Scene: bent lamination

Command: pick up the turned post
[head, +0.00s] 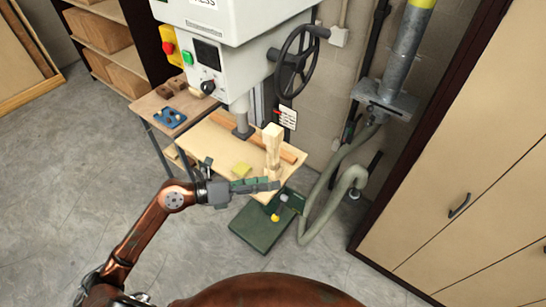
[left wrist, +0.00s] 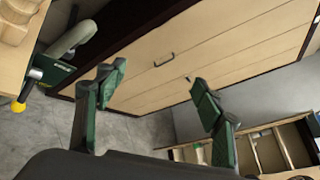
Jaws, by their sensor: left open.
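The turned post (head: 272,150) is pale wood and stands upright near the front right part of the wooden work table (head: 215,148) under the press. My left gripper (head: 274,184) is in front of the post's lower part in the head view, pointing right. In the left wrist view my left gripper (left wrist: 155,84) is open, with nothing between its fingers. A pale wooden piece, probably the post (left wrist: 14,22), shows at that view's top left corner, off to the side of the fingers. My right gripper is not in view.
A side table (head: 172,108) holds small parts.

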